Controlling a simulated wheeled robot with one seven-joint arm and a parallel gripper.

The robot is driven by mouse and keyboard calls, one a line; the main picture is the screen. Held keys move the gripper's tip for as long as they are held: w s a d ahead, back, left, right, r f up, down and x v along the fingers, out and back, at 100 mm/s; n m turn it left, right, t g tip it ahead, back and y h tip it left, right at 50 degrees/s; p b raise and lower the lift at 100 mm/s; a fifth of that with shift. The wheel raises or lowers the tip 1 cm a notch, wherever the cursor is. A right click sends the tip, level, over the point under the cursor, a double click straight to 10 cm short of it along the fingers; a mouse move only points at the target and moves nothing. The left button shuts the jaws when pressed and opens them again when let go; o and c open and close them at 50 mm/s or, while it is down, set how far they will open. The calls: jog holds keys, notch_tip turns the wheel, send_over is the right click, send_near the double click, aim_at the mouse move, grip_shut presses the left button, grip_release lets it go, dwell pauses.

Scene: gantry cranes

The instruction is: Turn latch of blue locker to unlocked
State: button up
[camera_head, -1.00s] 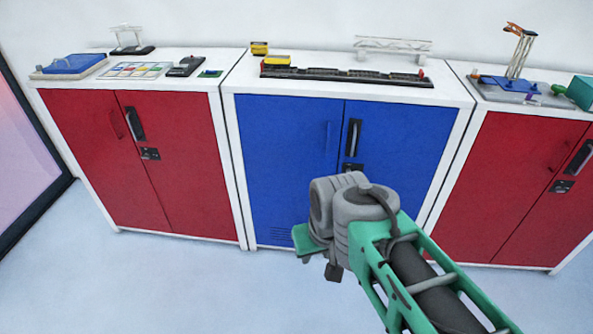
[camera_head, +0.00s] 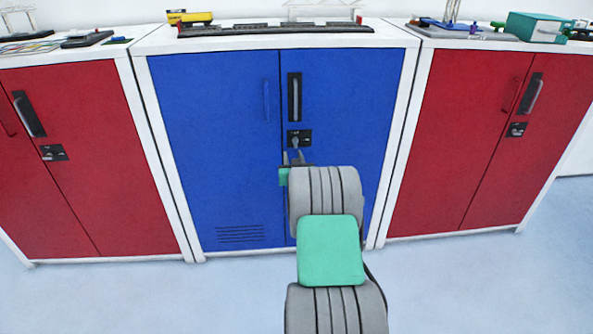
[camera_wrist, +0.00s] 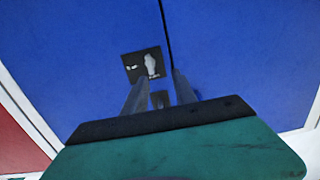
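The blue locker (camera_head: 215,140) stands in the middle with both doors shut. Its latch (camera_head: 299,139) is a black plate with a grey knob on the right door, just below the black handle (camera_head: 294,97). The latch (camera_wrist: 143,65) also shows in the wrist view, where its knob looks roughly upright; its lock state cannot be read. My gripper (camera_head: 295,157) is just below the latch in the head view. In the wrist view my gripper (camera_wrist: 158,92) has its two fingers apart, pointing toward the plate, with nothing between them. Contact with the knob cannot be made out.
A red locker (camera_head: 85,150) stands on the left and another red locker (camera_head: 470,130) on the right, both shut. Model trains and other models sit on the white tops. The floor (camera_head: 120,300) in front is clear.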

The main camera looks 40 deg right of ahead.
aim_at(296, 143)
jog(key=shift+h, duration=0.3)
jog(key=x, duration=0.2)
jog(key=d+b+x, duration=0.1)
jog(key=x, duration=0.2)
jog(key=s+x, duration=0.1)
jog(key=x, duration=0.2)
jog(key=shift+d+f, duration=0.15)
jog(key=shift+d, duration=0.15)
grip_shut()
